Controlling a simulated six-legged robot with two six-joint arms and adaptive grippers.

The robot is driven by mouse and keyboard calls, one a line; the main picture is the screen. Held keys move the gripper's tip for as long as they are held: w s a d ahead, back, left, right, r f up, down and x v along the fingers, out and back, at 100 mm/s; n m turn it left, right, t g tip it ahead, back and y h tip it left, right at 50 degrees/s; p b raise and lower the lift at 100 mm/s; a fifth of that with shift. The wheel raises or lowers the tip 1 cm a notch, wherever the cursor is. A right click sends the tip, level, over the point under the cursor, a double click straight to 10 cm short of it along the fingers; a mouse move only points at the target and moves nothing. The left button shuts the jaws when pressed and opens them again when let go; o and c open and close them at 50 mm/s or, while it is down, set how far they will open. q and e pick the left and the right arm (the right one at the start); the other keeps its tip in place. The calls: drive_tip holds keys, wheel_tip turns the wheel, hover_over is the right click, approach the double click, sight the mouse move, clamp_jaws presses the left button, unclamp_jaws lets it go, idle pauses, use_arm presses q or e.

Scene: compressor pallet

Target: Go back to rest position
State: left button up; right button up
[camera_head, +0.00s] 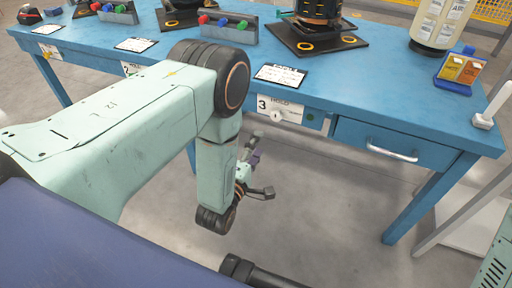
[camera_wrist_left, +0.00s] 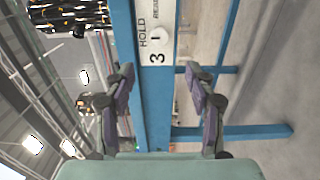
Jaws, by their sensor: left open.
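My left arm comes in from the left in the head view and bends down in front of the blue bench. My left gripper (camera_head: 257,178) hangs below the bench's front edge, small and partly hidden behind its own wrist. In the left wrist view the left gripper (camera_wrist_left: 160,85) has its two fingers wide apart with nothing between them. Beyond the fingers is the bench front with a white panel marked 3 and HOLD (camera_wrist_left: 157,45), which also shows in the head view (camera_head: 281,108). My right gripper is not in either view.
The blue bench (camera_head: 375,75) spans the back, with a drawer (camera_head: 392,145) at right. On it are a black mat (camera_head: 290,39), a rack with coloured knobs (camera_head: 222,28), a pale cylinder (camera_head: 440,22) and a card holder (camera_head: 458,70). Grey floor (camera_head: 330,215) lies clear in front.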

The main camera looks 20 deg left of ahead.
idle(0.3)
use_arm(q)
drive_tip(key=s+a+f+m+g+p, duration=0.1)
drive_tip(key=s+a+f+m+g, duration=0.1)
drive_tip(key=s+f+m+g, duration=1.05)
drive_tip(key=s+r+m+g+p, duration=0.2)
drive_tip(key=s+r, duration=0.2)
drive_tip(key=s, duration=0.7)
drive_tip(key=s+r+m+g+p, duration=0.3)
drive_tip(key=s+r, duration=0.2)
drive_tip(key=s, duration=0.6)
drive_tip(key=shift+a+y, duration=0.3)
drive_tip(key=shift+a, duration=0.1)
drive_tip(key=shift+g, duration=0.25)
